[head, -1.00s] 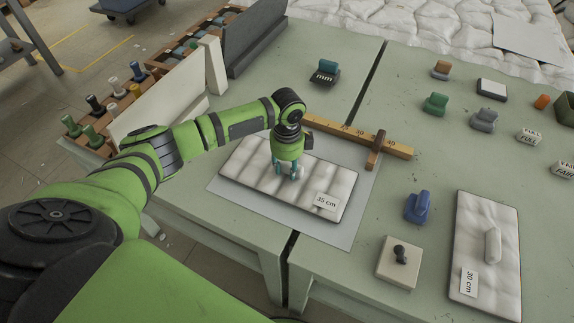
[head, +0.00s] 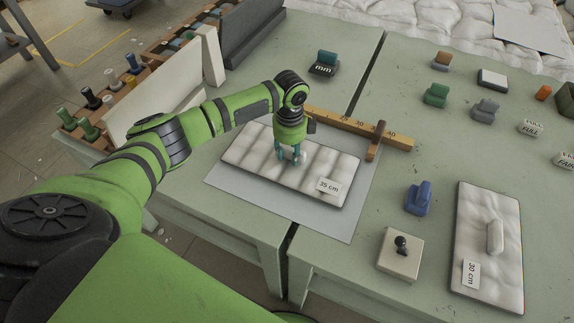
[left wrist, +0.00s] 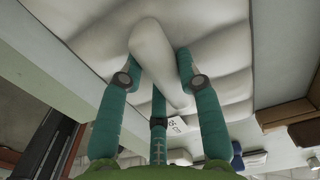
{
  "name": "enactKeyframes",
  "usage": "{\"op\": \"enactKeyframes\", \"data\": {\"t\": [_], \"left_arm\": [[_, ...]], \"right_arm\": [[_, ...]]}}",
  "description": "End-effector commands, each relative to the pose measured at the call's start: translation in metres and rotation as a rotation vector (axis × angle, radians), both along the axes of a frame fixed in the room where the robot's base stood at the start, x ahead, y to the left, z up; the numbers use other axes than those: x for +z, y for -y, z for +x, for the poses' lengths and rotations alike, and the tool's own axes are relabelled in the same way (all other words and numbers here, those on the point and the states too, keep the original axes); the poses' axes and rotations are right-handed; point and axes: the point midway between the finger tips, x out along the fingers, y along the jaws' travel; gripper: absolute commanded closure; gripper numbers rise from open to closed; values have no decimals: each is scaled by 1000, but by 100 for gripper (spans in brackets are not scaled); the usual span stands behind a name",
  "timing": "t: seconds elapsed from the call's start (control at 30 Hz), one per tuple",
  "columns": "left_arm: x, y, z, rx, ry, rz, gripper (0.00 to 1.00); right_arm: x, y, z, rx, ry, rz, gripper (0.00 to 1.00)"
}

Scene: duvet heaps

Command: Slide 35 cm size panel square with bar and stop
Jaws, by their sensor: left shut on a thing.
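The white quilted 35 cm panel (head: 250,160) lies on a grey sheet (head: 350,222) on the green table. Its label (head: 329,187) is near its right end. My left gripper (head: 289,156) is shut on the panel's pale handle, which shows between the teal fingers in the left wrist view (left wrist: 155,55). The handle is mostly hidden in the head view. The wooden bar (head: 345,123) with number marks lies behind the panel. The brown stop (head: 376,140) crosses the bar, close to the panel's far right corner. A narrow gap seems to remain between panel and bar.
A 30 cm panel (head: 485,220) lies at the right, near a blue block (head: 418,198) and a beige square with a black knob (head: 400,254). An mm block (head: 324,64) stands behind the bar. A table seam (head: 369,70) runs behind the bar.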

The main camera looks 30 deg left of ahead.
Motion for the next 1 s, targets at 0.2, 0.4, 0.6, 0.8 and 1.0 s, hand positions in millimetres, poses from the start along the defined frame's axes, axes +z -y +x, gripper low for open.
{"op": "enactKeyframes", "data": {"t": [0.2, 0.4, 0.6, 0.8, 1.0], "left_arm": [[-2, -1, 8, 0, 0, 0, 100], [-1, -1, 16, 0, 1, 0, 100], [-1, -1, 23, 1, 2, 0, 100], [-1, -1, 29, 0, 0, -1, 100], [-2, -2, 36, 1, 1, 0, 100]], "right_arm": [[-8, 0, 0, 0, 0, 0, 100], [-14, 0, 0, 0, 0, 0, 100], [-20, 0, 0, 0, 0, 1, 100], [-26, -1, 0, -1, 0, 1, 100], [-33, -1, 0, -1, 0, 1, 100]]}}
